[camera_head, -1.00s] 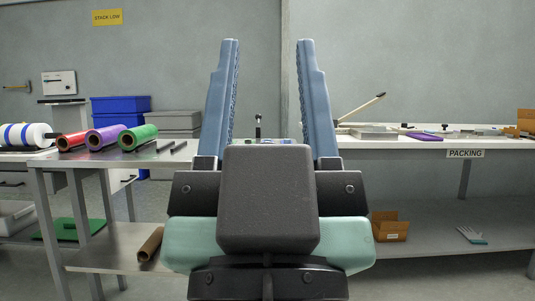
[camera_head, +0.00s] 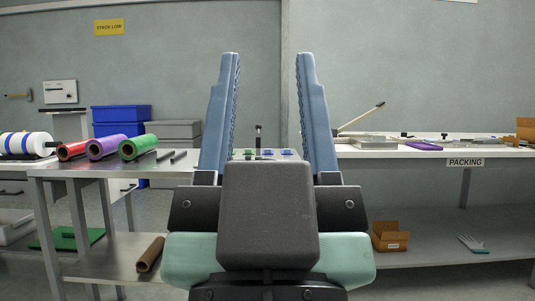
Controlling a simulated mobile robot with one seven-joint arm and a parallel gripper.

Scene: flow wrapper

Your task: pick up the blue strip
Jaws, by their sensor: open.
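My gripper (camera_head: 267,58) fills the middle of the view, its two blue fingers pointing up and apart with nothing between them. Beyond, framed low between the fingers, small blue pieces (camera_head: 268,152) and a green piece (camera_head: 249,152) lie on a far light surface. They are too small to tell whether one is the blue strip. The gripper's dark body hides what lies nearer below them.
Red, purple and green rolls (camera_head: 138,147) lie on the left metal table (camera_head: 100,170). Blue bins (camera_head: 120,115) stand behind it. The right packing bench (camera_head: 410,152) holds a purple piece (camera_head: 424,146) and tools. A brown box (camera_head: 390,237) sits on its lower shelf.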

